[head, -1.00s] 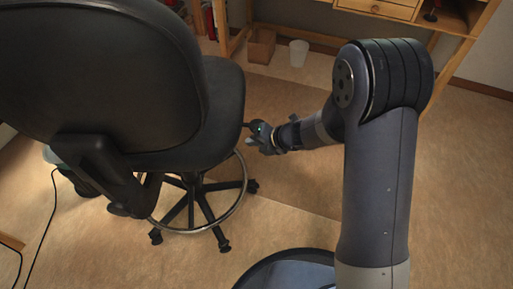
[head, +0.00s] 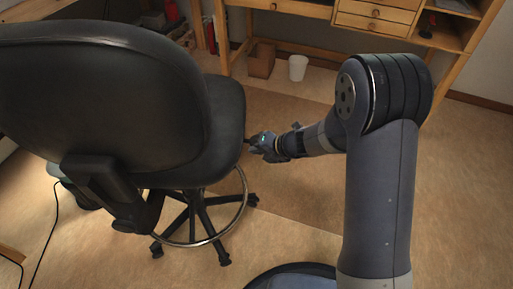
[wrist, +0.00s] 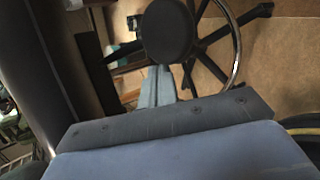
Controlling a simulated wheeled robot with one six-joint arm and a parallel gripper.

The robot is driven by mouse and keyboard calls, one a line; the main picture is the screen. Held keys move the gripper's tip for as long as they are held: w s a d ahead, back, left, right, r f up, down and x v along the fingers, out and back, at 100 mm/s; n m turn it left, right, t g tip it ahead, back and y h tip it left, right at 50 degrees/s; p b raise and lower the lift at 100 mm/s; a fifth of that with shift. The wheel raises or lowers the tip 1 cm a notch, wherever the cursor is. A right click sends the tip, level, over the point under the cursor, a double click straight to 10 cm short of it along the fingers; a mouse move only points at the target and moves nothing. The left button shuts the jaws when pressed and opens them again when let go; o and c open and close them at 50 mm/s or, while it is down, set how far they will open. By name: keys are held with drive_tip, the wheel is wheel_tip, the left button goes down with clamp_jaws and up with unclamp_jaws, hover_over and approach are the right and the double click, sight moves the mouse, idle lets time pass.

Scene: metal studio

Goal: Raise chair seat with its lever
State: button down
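The black office chair (head: 105,95) fills the left of the head view, with its seat (head: 227,115) toward my arm. Its lever (head: 247,140) shows as a short dark piece at the seat's right edge. In the wrist view the lever's dark round end (wrist: 167,33) covers the tips of my fingers. My gripper (head: 259,143) is at the lever, beside the seat. In the wrist view the fingers of my gripper (wrist: 157,75) are close together, just under that round end. I cannot tell whether they touch it.
The chair's foot ring (head: 243,195) and wheeled base (head: 205,222) stand below the seat. A wooden desk (head: 375,22) is at the back, with a white bin (head: 298,68) and a brown box (head: 261,61) beneath. Floor between chair and desk is clear.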

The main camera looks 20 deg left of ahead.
drive_tip(key=shift+r+p, duration=0.6)
drive_tip(key=shift+r, duration=0.3)
